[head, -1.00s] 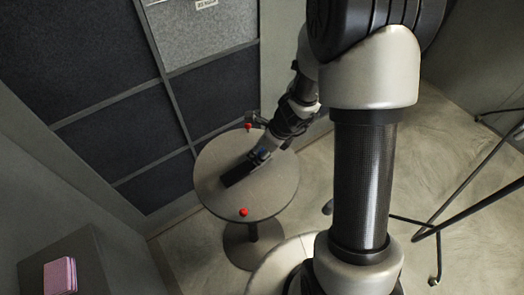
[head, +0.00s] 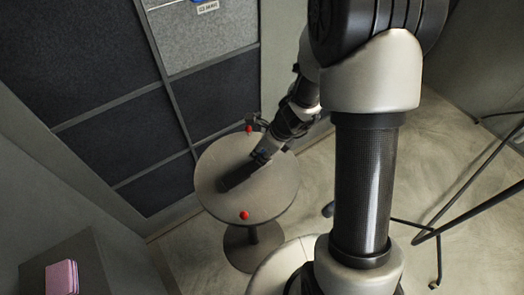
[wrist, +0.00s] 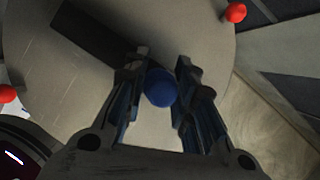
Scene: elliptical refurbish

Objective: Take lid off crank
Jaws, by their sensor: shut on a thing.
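A blue round piece (wrist: 161,88), which appears to be the lid, sits between the fingers of my gripper (wrist: 160,75) in the wrist view. The fingers are shut on its sides. A dark bar (wrist: 88,33), likely the crank, lies at the upper left and runs toward the blue piece; whether they touch cannot be told. In the head view the dark bar (head: 236,179) is over the round table, beside my gripper (head: 262,156). The blue piece cannot be made out there.
The round grey table (head: 275,195) carries a red ball (head: 244,215) near its front edge. Another red ball (head: 249,128) is at the far edge by the dark panelled wall (head: 125,135). A pink block (head: 62,277) sits on a dark box at lower left.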

